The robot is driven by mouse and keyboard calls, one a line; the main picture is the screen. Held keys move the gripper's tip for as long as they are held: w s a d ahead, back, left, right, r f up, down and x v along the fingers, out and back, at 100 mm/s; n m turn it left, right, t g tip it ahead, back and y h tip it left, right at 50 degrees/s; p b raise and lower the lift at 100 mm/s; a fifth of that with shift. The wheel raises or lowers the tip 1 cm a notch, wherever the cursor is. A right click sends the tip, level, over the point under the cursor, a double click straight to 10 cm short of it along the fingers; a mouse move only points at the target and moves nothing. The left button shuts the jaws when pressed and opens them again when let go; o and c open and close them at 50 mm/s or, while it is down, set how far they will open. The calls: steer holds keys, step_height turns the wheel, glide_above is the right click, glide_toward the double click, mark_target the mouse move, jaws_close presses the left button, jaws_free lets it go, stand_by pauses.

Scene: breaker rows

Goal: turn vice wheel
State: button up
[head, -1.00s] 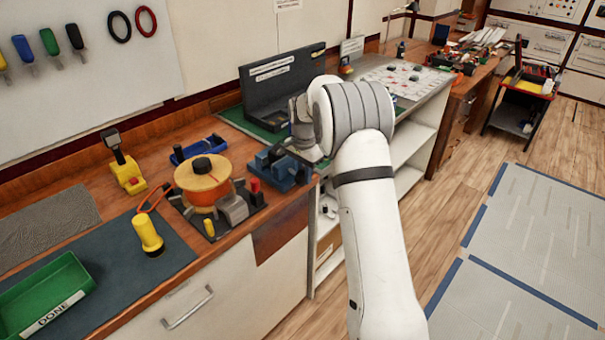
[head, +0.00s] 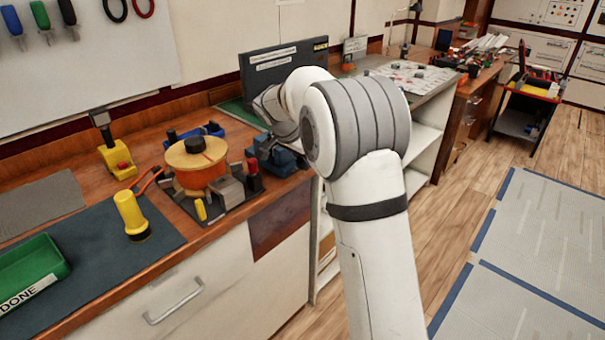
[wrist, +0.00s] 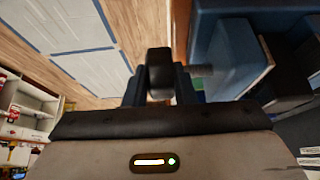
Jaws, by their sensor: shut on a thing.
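The blue vice (head: 287,162) stands at the front edge of the wooden bench, partly behind my arm in the head view. In the wrist view its blue body (wrist: 238,60) fills the upper right. A dark part that looks like the vice wheel (wrist: 159,66) is seen edge-on in the wrist view, in line with a short grey shaft (wrist: 200,70) from the vice. My gripper (wrist: 160,88) is shut on this wheel, one finger on each side. The rest of the wheel is hidden. In the head view my gripper and the wheel are hidden behind my arm.
Left of the vice on the bench are an orange spool (head: 197,162), a yellow flashlight (head: 131,214), a yellow tool (head: 116,158) and a green tray (head: 30,272). A dark panel (head: 283,68) stands behind. Open floor (head: 530,235) lies to the right.

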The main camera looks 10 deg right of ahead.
steer(key=t+h+b, duration=0.1)
steer(key=b, duration=0.4)
steer(key=f+t+h+b, duration=0.1)
steer(key=b, duration=0.4)
steer(key=t+h+b, duration=0.1)
steer(key=h+b, duration=0.1)
steer(key=b, duration=0.3)
steer(key=shift+s+a+f, duration=0.25)
steer(key=shift+f, duration=0.05)
steer(key=t+h+b, duration=0.1)
steer(key=b, duration=0.4)
steer(key=shift+h, duration=0.4)
steer(key=shift+r+b, duration=0.15)
steer(key=shift+b, duration=0.8)
steer(key=shift+r+t+h+b, duration=0.15)
steer(key=shift+t+h+b, duration=0.25)
steer(key=shift+b, duration=0.05)
steer(key=o, duration=1)
steer(key=shift+s+r, duration=0.1)
steer(key=shift+a, duration=0.1)
